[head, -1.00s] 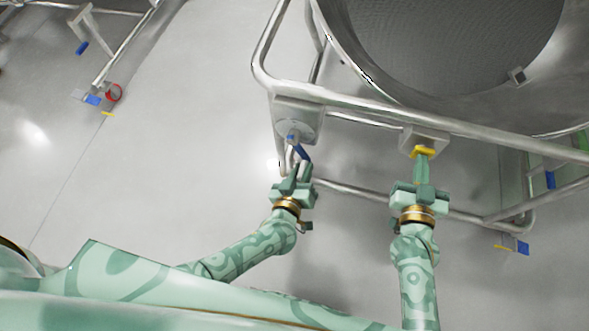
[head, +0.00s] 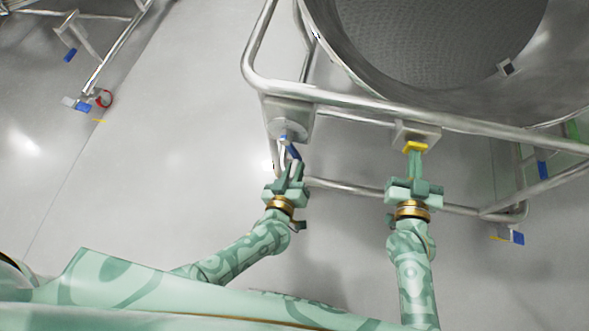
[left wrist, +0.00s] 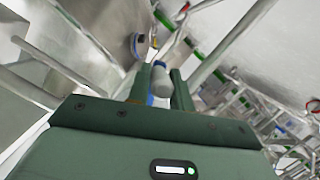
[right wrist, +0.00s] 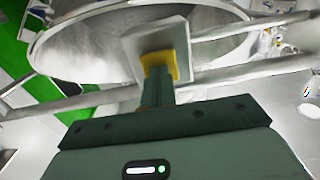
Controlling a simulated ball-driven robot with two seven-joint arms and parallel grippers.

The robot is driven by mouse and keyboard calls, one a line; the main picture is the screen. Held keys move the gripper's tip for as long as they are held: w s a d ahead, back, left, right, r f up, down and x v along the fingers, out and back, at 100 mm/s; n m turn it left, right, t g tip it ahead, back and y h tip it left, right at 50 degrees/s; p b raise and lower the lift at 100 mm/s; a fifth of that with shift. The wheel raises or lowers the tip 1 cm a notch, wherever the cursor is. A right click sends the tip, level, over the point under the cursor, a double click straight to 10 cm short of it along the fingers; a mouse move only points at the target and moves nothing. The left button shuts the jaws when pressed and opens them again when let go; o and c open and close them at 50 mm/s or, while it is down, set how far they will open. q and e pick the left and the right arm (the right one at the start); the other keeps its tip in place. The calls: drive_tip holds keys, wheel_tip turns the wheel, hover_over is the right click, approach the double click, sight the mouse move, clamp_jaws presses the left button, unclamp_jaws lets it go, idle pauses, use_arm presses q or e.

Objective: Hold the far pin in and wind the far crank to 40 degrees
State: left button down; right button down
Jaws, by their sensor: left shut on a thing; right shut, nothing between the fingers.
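The crank has a round grey hub (head: 286,127) on a bracket at the left of the vessel's tube frame, with a blue arm (head: 292,149) slanting down and right. My left gripper (head: 293,170) is shut on the crank's handle, whose grey grip (left wrist: 160,82) shows between the fingers in the left wrist view. The yellow pin (head: 415,147) is on a grey block right of the crank; it also shows in the right wrist view (right wrist: 158,62). My right gripper (head: 414,156) is shut and empty, its fingertips against the pin's face. The tips hide part of the pin.
A large round steel vessel (head: 335,55) stands behind the tube rail (head: 370,112). A lower rail (head: 350,186) runs beneath both grippers. Another tube frame with blue and red caster parts is at upper left. The floor (head: 150,150) between is clear.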

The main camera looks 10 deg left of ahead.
use_arm(q)
drive_tip(key=shift+r, duration=0.1)
idle(0.4)
drive_tip(key=shift+d, duration=0.1)
use_arm(e)
drive_tip(key=s, duration=0.8)
idle(0.5)
use_arm(q)
drive_tip(key=c, duration=1.1)
unclamp_jaws()
drive_tip(key=shift+w, duration=0.1)
drive_tip(key=v, duration=0.3)
drive_tip(key=f+v, duration=0.1)
drive_tip(key=v, duration=0.2)
drive_tip(key=f+v, duration=0.1)
drive_tip(key=v, duration=0.3)
drive_tip(key=shift+s+d+f, duration=0.15)
drive_tip(key=shift+s+d, duration=0.1)
